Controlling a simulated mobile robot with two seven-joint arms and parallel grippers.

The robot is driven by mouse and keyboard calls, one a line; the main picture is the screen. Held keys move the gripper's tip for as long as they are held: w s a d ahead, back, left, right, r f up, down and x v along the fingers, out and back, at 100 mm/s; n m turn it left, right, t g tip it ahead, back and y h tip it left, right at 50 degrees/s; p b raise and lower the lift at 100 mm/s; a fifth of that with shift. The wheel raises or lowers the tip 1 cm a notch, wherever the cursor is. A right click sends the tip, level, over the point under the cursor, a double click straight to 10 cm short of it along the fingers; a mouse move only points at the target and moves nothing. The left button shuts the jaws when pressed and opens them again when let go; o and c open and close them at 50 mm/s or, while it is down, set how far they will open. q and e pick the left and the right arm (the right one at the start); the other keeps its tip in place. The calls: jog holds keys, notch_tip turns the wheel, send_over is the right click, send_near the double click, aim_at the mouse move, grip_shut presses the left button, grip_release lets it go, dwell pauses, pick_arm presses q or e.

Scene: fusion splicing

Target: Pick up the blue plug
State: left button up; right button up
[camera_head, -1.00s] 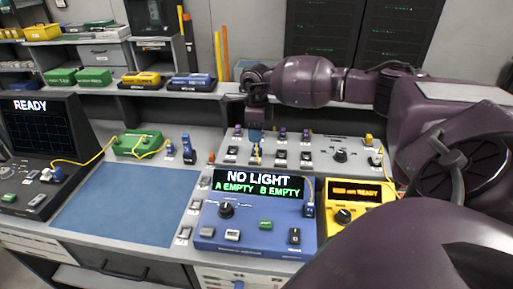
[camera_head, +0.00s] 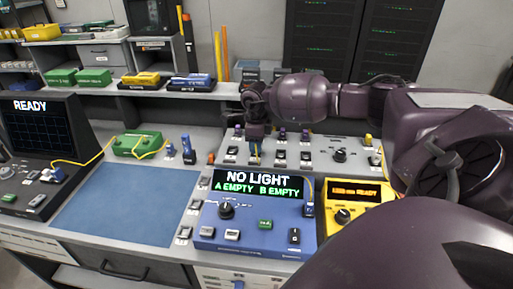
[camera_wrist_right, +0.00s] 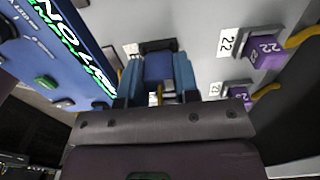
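My right gripper (camera_head: 256,146) points down over the back panel with the row of plugs. In the right wrist view its two blue-toned fingers (camera_wrist_right: 158,82) lie on either side of the blue plug (camera_wrist_right: 158,67). A thin yellow cable shows between the fingers below the plug. The plug sits at a dark socket on the grey panel. I cannot tell whether the fingers touch its sides. In the head view the gripper mostly hides this plug. My left gripper is not in view.
Purple plugs (camera_wrist_right: 264,52) stand beside the gripper on the grey panel (camera_head: 330,137). A blue meter (camera_head: 265,235) reading NO LIGHT and a yellow device (camera_head: 370,215) are in front. Another blue plug-like part (camera_head: 188,150) stands left. The blue mat (camera_head: 120,205) is clear.

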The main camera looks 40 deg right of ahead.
jog(key=shift+c, duration=0.7)
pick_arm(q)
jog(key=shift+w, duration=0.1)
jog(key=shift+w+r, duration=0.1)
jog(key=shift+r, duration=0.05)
pick_arm(e)
jog(key=shift+r, duration=0.15)
jog(key=shift+r, duration=0.3)
notch_tip(320, 180, up, 7)
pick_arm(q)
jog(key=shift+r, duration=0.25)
pick_arm(e)
notch_tip(320, 180, up, 12)
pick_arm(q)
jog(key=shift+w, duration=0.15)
